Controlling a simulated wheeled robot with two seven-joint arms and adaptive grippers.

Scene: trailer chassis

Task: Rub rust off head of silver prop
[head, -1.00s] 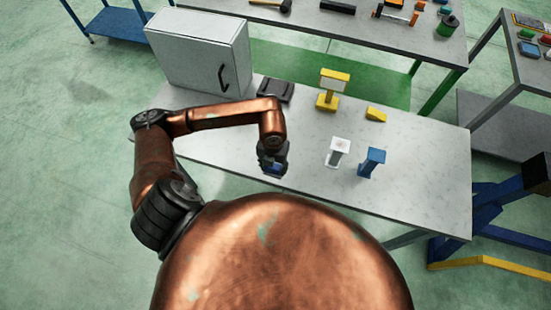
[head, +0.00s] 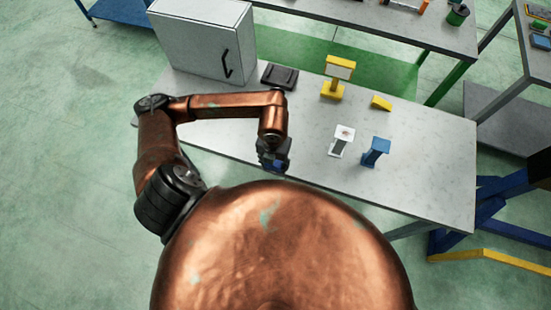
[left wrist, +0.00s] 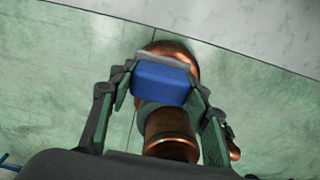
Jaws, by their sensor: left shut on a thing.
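The silver prop (head: 341,142) stands upright on the grey table, with a small brownish rust mark on its pale flat head. My left gripper (head: 273,158) is to the left of it, near the table's front edge and apart from the prop. It is shut on a blue block (left wrist: 160,83) with a grey layer along one side. The block sits between both fingers in the left wrist view (left wrist: 158,95). My right gripper is not in view.
A blue prop (head: 376,152) stands close to the right of the silver one. Behind are a yellow stand (head: 333,88), a yellow wedge (head: 381,103) and a black tray (head: 280,76). A grey cabinet (head: 200,45) stands at the back left. The table's right part is clear.

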